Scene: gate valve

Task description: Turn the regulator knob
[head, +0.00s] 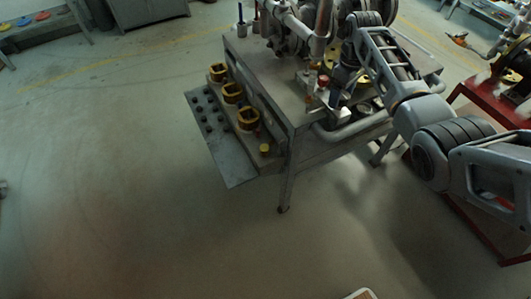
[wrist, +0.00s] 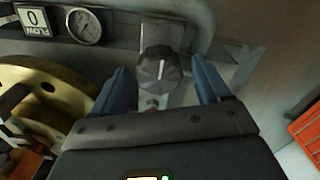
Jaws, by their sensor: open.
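The regulator knob (wrist: 160,72) is a dark grey, round, faceted knob with a pale pointer line, on a light metal plate in the wrist view. My gripper (wrist: 161,68) is open, with one blue finger to the left of the knob and one to the right. Gaps show between the fingers and the knob, so neither visibly touches it. In the head view my arm reaches to the workbench (head: 262,58), where the gripper and knob are too small and cluttered to make out.
A pressure gauge (wrist: 84,26) and a flow display (wrist: 33,19) sit left of the knob. A brass-coloured wheel (wrist: 45,88) lies at the left, close to the left finger. An orange crate (wrist: 306,127) is at the right. Open floor (head: 130,150) lies left of the workbench.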

